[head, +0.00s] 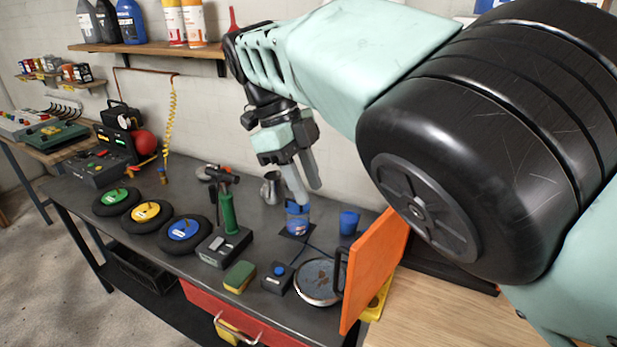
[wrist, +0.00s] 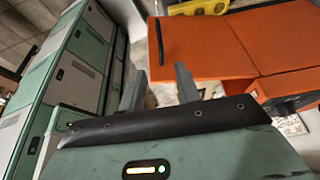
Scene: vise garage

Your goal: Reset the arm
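My arm reaches in from the right of the head view and bends down over the dark workbench (head: 180,235). My gripper (head: 305,190) hangs from its end, fingers pointing down, in front of the white wall.
On the bench are green (head: 117,200), yellow (head: 147,215) and blue (head: 184,232) discs, a green-handled tool (head: 228,212), a sponge (head: 239,276), a blue cup (head: 348,222) and a round pan (head: 318,281). An orange panel (head: 374,270) stands upright at the right. A shelf (head: 150,46) is above.

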